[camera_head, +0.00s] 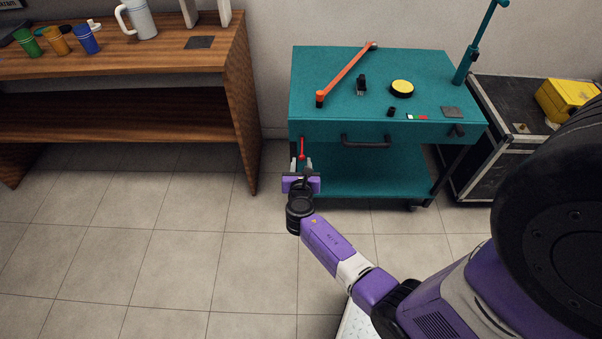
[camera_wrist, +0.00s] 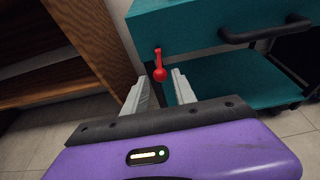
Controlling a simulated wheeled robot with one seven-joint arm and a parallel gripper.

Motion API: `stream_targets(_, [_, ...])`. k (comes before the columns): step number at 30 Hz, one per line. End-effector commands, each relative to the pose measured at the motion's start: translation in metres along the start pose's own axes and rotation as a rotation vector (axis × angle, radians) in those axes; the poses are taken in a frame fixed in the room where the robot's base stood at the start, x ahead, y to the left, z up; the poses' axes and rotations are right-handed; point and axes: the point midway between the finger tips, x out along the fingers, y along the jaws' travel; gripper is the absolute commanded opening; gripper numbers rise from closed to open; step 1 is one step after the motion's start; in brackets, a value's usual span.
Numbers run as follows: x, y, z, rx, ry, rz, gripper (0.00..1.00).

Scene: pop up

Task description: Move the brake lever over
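The brake lever, a small red lever with a round red knob, is on the front left of the teal cart (camera_head: 330,190). In the head view the red lever (camera_head: 302,147) hangs down near the cart's left front corner. In the wrist view the red lever (camera_wrist: 158,66) points down, its knob at the lower end. My gripper (camera_head: 301,168) is purple with pale grey fingers and is in front of the lever. In the wrist view my gripper (camera_wrist: 156,80) is open, and the knob shows between the two fingertips. I cannot tell whether a finger touches it.
The teal cart top holds an orange bar (camera_head: 346,75), a yellow disc (camera_head: 402,88) and small dark parts. A black handle (camera_head: 366,142) is on its front. A wooden bench (camera_head: 236,90) stands left, a black case (camera_head: 483,165) right. The tiled floor in front is clear.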

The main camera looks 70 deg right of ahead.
Motion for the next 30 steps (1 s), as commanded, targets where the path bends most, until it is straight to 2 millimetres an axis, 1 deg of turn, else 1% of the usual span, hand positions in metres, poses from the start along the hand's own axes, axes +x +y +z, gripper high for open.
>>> stream_targets(1, [0.009,-0.001,-0.003,0.003,-0.001,-0.003,0.33])
stream_targets(4, [0.023,-0.001,-0.002,0.001,-0.001,-0.002,0.33])
stream_targets(5, [0.024,-0.001,-0.001,0.001,-0.001,-0.002,0.31])
stream_targets(6, [0.021,-0.001,0.000,0.000,0.000,-0.001,0.23])
stream_targets(8, [0.021,0.000,0.000,0.000,0.000,0.000,0.11])
stream_targets(9, [0.021,0.000,0.000,0.000,0.000,0.000,0.03])
stream_targets(10, [0.021,0.000,0.000,0.000,0.000,0.000,0.00])
stream_targets(17, [0.020,0.000,0.005,0.001,-0.001,0.000,0.00])
stream_targets(30, [0.019,0.000,0.033,0.001,-0.003,0.000,0.00])
